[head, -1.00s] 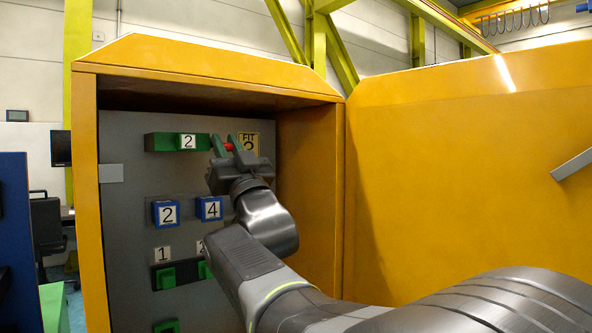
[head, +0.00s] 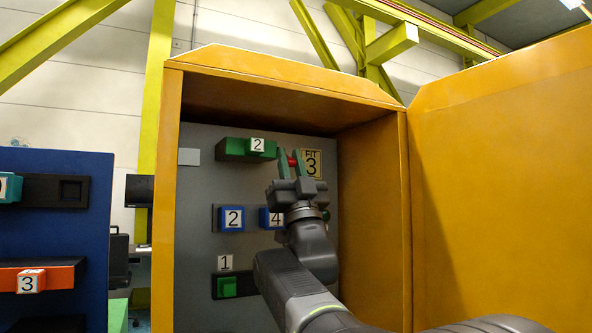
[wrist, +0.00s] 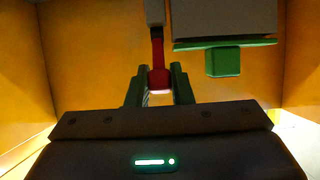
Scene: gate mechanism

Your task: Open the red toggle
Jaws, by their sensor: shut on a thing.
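The red toggle (head: 292,160) shows only as a small red patch between the fingers of my gripper (head: 291,157), high on the grey panel. It sits right of the green block with the 2 tile and left of the "FIT 3" sign. In the wrist view the red toggle (wrist: 158,64) is a narrow red bar running away from me, its near end between the two green fingertips of my gripper (wrist: 159,76). My gripper is shut on it. The fingers hide part of it, so its exact position is hard to tell.
The yellow cabinet (head: 172,200) encloses the panel, with side walls close by. Near the gripper are the green block (head: 232,149), the FIT 3 sign (head: 312,164) and blue blocks (head: 231,224). A blue board (head: 60,230) with an orange block stands at the left.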

